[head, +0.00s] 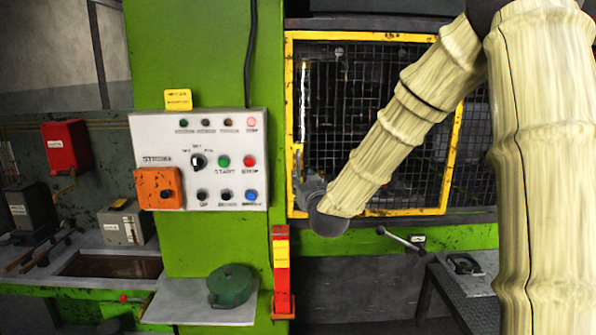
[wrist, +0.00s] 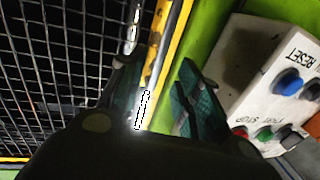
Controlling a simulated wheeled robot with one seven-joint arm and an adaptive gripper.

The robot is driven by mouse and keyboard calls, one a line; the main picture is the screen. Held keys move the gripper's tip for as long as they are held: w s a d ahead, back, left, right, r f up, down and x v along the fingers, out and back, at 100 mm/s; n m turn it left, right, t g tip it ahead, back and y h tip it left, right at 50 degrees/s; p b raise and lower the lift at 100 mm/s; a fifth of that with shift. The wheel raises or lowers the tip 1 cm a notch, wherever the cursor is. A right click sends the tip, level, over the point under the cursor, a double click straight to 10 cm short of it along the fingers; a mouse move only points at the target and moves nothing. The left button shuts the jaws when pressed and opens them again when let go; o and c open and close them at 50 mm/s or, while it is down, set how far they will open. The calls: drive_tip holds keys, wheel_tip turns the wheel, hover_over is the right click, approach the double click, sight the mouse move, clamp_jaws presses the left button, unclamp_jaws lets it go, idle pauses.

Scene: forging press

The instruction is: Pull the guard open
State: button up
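The guard (head: 376,37) is a black wire mesh in a yellow frame on the green press. In the head view it looks closed across the opening, partly hidden behind my arm. My gripper (head: 299,175) is at the guard's left edge, by an upright yellow handle (head: 298,158). In the wrist view my two dark fingers (wrist: 158,80) stand apart, one over the mesh (wrist: 60,60) and one over the green post. The yellow frame edge (wrist: 172,45) and a bright bar show between them, with green visible beside the right finger. Contact with the handle cannot be told.
A white control box (head: 225,130) with buttons is on the green post, left of my gripper; it is close by in the wrist view (wrist: 265,90). A red upright piece (head: 282,275) stands below. A lever (head: 400,240) sticks out below the guard.

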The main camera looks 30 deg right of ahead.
sight(299, 174)
drive_tip(key=shift+p+x, duration=1.25)
drive_tip(key=shift+x, duration=2.35)
drive_tip(key=shift+s, duration=0.1)
clamp_jaws()
